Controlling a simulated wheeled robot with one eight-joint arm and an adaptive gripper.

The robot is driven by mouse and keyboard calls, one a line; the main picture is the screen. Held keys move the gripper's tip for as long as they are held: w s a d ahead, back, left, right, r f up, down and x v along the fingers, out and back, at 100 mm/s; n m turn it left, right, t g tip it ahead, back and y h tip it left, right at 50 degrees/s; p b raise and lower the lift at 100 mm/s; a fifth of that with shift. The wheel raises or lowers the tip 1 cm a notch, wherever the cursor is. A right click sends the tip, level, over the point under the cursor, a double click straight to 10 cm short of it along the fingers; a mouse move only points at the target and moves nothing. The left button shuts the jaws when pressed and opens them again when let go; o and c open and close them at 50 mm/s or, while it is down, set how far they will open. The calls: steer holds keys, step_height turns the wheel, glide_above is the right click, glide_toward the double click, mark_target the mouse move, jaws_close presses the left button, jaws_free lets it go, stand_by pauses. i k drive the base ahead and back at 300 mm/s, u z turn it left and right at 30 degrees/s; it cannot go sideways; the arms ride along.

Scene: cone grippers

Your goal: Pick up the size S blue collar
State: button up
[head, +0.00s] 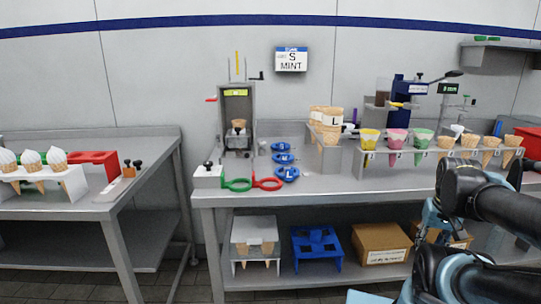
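Three blue collars lie in a column on the steel counter, left of the cone racks. The farthest one (281,146) seems to bear a small S. The middle collar (284,158) lies just in front of it, and the nearest collar (287,174) is marked L. All three lie apart from my arm, which shows at the lower right. The fingers of my gripper are not in view.
Green (237,185) and red (267,184) ringed tools lie left of the nearest collar. A dispenser (237,118) stands behind them. A cone rack (326,154) stands to the right. The wall screen (291,60) reads S MINT. A gap separates the left table (110,190).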

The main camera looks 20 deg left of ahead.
mark_target(283, 147)
steer(key=z, duration=0.05)
steer(key=k, duration=1.5)
steer(key=u, duration=1.3)
steer(key=i, duration=1)
steer(key=u, duration=0.05)
